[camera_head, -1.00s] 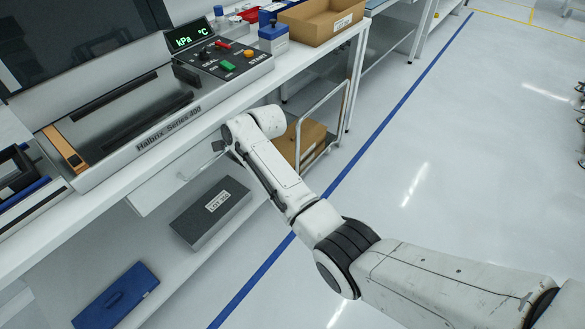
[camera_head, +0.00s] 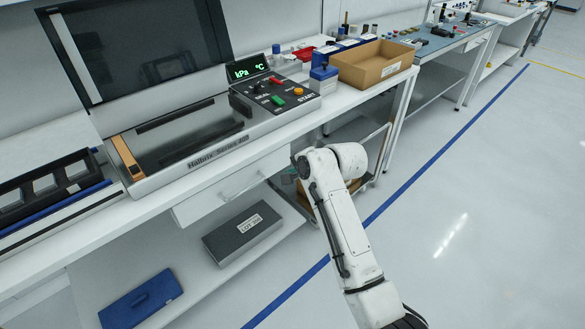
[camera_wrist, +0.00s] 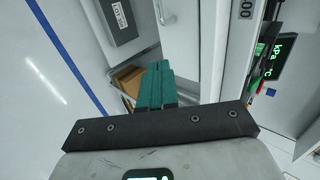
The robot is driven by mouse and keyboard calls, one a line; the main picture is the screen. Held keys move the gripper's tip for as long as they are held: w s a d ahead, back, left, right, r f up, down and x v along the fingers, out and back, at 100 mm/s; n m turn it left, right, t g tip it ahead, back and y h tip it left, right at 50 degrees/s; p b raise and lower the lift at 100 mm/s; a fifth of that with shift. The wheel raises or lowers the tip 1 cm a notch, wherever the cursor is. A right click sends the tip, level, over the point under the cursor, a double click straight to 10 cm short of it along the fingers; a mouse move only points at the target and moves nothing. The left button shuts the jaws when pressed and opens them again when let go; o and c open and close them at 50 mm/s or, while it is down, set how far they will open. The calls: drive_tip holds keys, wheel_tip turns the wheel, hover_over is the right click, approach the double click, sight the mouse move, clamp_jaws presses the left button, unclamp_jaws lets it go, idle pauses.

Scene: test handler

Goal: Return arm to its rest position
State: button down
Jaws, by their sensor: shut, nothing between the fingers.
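My white arm (camera_head: 343,225) reaches up from the bottom of the head view, bends at a rounded joint and turns toward the bench. My gripper (camera_wrist: 158,68) shows in the wrist view as two teal fingers pressed together with nothing between them. In the head view, only a small dark and teal part of it shows beside the arm's end, in front of the bench near the drawer (camera_head: 235,186). The arm hides the rest. The test handler (camera_head: 190,150) stands on the bench with its lid up.
A control panel (camera_head: 275,96) and an open cardboard box (camera_head: 375,66) stand on the bench. A cart (camera_head: 378,150) with a cardboard box is behind my arm. A grey lot box (camera_head: 243,232) and a blue case (camera_head: 140,300) lie on the lower shelf. The floor at right is clear.

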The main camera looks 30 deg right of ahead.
drive_tip(key=shift+s+r, duration=0.1)
drive_tip(key=shift+r, duration=0.05)
drive_tip(key=s+f+n+g+h, duration=0.1)
drive_tip(key=s+f+n+g, duration=0.35)
drive_tip(key=s, duration=1.05)
drive_tip(key=s+f+n+g+h, duration=0.1)
drive_tip(key=s+f+n, duration=0.6)
drive_tip(key=s, duration=0.8)
drive_tip(key=s+n+g, duration=0.2)
drive_tip(key=s+n, duration=0.1)
drive_tip(key=s, duration=1.1)
drive_tip(key=shift+h, duration=0.3)
drive_tip(key=shift+d+g, duration=0.1)
drive_tip(key=shift+g, duration=0.15)
